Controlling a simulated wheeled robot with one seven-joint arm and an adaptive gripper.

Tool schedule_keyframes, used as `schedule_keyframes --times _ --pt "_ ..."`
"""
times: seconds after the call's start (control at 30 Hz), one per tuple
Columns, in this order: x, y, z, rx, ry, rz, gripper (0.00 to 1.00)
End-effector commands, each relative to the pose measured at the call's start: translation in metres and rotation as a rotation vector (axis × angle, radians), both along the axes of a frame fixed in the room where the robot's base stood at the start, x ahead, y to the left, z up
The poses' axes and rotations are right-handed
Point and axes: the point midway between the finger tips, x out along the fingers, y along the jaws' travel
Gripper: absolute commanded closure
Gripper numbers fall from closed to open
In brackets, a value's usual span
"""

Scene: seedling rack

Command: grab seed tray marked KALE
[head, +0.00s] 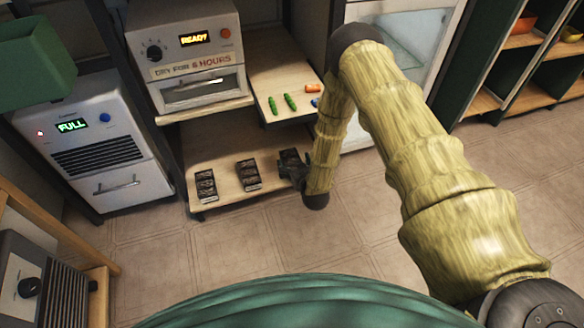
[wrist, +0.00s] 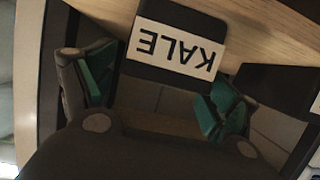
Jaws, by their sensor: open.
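In the wrist view a dark seed tray (wrist: 190,15) carries a white label (wrist: 176,49) reading KALE, upside down in the picture. My gripper (wrist: 160,88) is open, its two teal-padded fingers on either side of the tray's labelled end. I see a gap at each side and no clear contact. In the head view my gripper (head: 293,172) is at the low wooden shelf, by the rightmost dark tray (head: 290,156), which it partly hides. A middle tray (head: 248,175) and a left tray (head: 205,186) lie on the same shelf; their labels are too small to read.
Above the low shelf (head: 222,190) a wooden counter (head: 270,72) holds green, orange and blue items. A dryer (head: 190,50) showing READY stands left of it, and a white unit (head: 95,140) showing FULL stands farther left. The tiled floor (head: 240,240) in front is clear.

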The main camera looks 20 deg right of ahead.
Motion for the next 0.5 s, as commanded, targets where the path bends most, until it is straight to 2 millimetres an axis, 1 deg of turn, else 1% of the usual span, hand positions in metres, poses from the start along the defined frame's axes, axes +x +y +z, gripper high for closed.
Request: schedule_keyframes --times 0.03,0.1,0.33,0.37,0.5 --pt "0.0067 0.0001 -0.0041 0.0 -0.004 0.0 0.12" --pt "0.0111 0.0004 -0.0049 0.0 -0.001 0.0 0.12" --pt "0.0125 0.0005 -0.0038 0.0 0.0 0.0 0.12" --pt "0.0126 0.0005 -0.0037 0.0 0.0 0.0 0.16" --pt "0.0124 0.0005 -0.0038 0.0 0.0 0.0 0.42"
